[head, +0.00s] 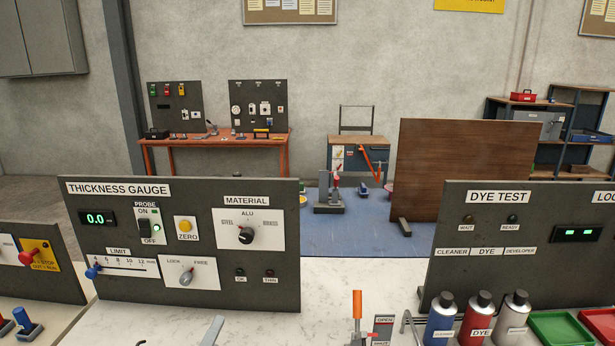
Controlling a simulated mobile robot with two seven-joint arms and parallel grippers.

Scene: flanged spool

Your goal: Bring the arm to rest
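Neither of my grippers nor my arms shows clearly in the head view. No flanged spool can be made out. The thickness gauge panel (190,290) stands on the pale worktop at left centre. Its display (97,218) reads 0.0 and the probe switch (147,228) has a green light beside it. A grey bar-like piece (213,331) pokes up at the bottom edge; I cannot tell what it belongs to.
An orange-handled lever (357,304) stands by an open sign at bottom centre. Spray cans (478,316) and a green tray (558,329) stand before the dye test panel (460,220) at right. The worktop (330,275) between the panels is clear. A brown board (465,170) stands behind.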

